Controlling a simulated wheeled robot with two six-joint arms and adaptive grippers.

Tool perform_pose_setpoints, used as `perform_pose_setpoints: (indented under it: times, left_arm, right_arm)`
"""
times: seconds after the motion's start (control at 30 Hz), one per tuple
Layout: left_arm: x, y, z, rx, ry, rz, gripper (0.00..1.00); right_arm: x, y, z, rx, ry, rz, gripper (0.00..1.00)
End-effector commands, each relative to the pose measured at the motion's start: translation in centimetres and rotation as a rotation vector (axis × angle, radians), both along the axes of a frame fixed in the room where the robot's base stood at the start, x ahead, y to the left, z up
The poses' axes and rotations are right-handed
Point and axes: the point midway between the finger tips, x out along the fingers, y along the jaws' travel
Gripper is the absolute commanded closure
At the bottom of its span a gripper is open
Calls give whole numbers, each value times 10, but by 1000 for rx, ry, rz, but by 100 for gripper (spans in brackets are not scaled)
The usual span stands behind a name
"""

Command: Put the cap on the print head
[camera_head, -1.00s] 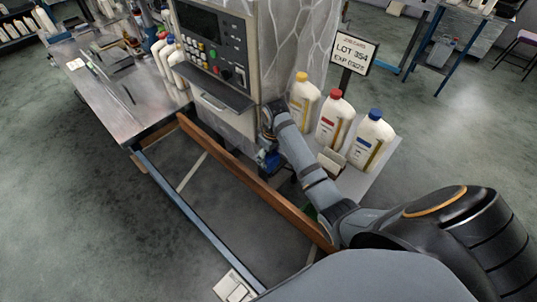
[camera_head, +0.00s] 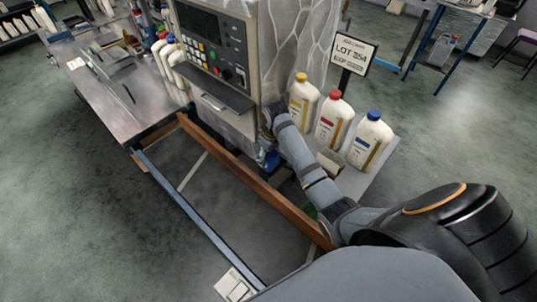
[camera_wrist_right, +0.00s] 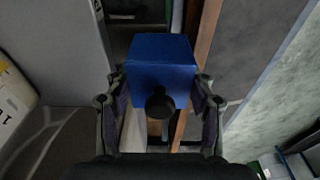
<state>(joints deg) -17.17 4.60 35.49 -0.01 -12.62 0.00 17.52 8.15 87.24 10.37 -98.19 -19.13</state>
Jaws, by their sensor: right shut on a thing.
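A blue block (camera_wrist_right: 160,58) with a dark round knob (camera_wrist_right: 159,103) on its near face lies between the fingers of my right gripper (camera_wrist_right: 159,85) in the right wrist view. The fingers are shut on its two sides. In the head view, a small blue patch (camera_head: 269,158) shows at my right gripper, low beside the machine cabinet (camera_head: 235,125). My forearm hides part of that area. I cannot tell the cap and the print head apart with certainty. My left gripper is not in view.
White bottles with yellow (camera_head: 303,97), red (camera_head: 333,120) and blue (camera_head: 370,140) caps stand right of my arm, by a lot sign (camera_head: 352,52). A brown rail (camera_head: 250,178) runs below the cabinet. A steel table (camera_head: 125,105) is at left.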

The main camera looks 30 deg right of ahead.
Motion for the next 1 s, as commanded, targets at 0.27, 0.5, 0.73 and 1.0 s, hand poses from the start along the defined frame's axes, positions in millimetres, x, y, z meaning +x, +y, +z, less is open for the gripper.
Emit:
perform_pose_setpoints:
  times: [0.27, 0.5, 0.73, 1.0]
  left_arm:
    - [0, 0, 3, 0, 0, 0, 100]
    - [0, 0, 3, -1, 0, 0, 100]
    - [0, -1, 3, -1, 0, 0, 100]
    - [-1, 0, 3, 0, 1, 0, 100]
  right_arm:
    - [0, 0, -1, 0, 1, 0, 76]
    - [0, 0, -1, 0, 1, 0, 41]
    - [0, 0, -1, 0, 1, 0, 19]
    - [0, 0, 2, -1, 0, 0, 19]
